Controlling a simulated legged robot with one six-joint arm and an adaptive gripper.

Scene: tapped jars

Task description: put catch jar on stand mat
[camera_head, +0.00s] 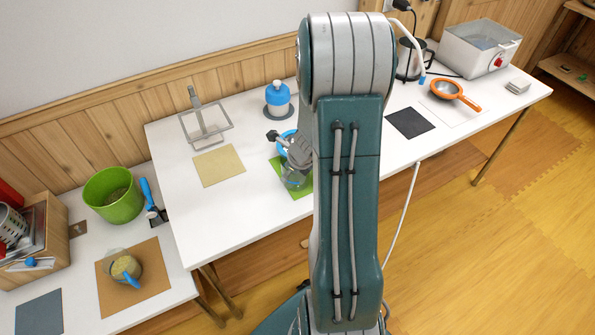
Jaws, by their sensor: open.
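A clear glass jar (292,181), which looks like the catch jar, stands on a green mat (304,190) near the middle of the long white table. A blue round rim shows just behind it. My gripper (297,160) is at the jar, partly hidden by my arm; its jaws are open, and I cannot tell whether they touch the glass. A plain beige mat (218,166) lies empty left of the jar, in front of a wire-frame stand (206,125). Which mat is the stand mat is not marked; the beige one lies closest to the stand.
A blue-topped white jar (278,99) stands behind. A black mat (410,123), an orange strainer (449,89), a kettle (408,60) and a grey tub (480,47) are at right. A lower table at left holds a green bucket (114,194) and a measuring jug (125,268).

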